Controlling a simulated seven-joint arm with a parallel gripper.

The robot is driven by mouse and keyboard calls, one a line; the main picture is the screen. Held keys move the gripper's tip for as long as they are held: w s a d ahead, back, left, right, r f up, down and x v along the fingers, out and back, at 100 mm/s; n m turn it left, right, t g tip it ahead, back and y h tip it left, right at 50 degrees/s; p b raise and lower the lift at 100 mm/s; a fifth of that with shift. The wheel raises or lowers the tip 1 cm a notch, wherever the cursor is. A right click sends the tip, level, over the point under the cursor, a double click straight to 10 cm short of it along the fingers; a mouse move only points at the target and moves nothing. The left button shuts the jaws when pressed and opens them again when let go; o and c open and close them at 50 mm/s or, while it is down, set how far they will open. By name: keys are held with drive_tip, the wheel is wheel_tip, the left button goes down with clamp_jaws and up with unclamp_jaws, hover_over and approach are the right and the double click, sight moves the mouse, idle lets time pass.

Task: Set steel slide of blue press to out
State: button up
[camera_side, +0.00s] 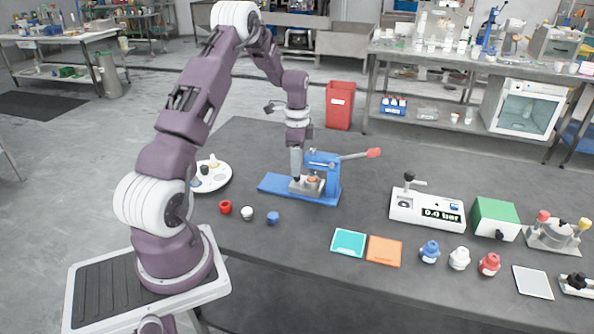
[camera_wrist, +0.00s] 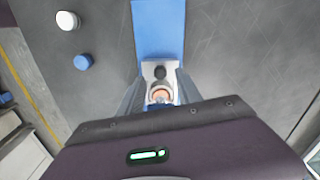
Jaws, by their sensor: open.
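The blue press (camera_side: 322,160) stands on its long blue base on the dark table, with a lever ending in a red grip at its right. Its steel slide (camera_side: 305,187) is a grey block low on the base, with a copper-coloured round piece at it. In the wrist view the slide (camera_wrist: 160,70) shows a dark round knob and the copper-coloured round behind it. My gripper (camera_side: 296,172) points down at the left end of the slide. Its fingers are open, one on each side of the slide in the wrist view; I cannot tell whether they touch it. My gripper body hides the rest of the press there.
Red, white and blue caps (camera_side: 247,213) lie in front of the press. A white round tray (camera_side: 211,177) is at left. Teal and orange squares (camera_side: 384,250), a gauge box (camera_side: 427,209) and a green box (camera_side: 495,219) lie to the right. The table behind the press is clear.

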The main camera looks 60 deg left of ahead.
drive_tip(key=shift+f, duration=1.5)
clamp_jaws()
drive_tip(key=shift+r, duration=0.1)
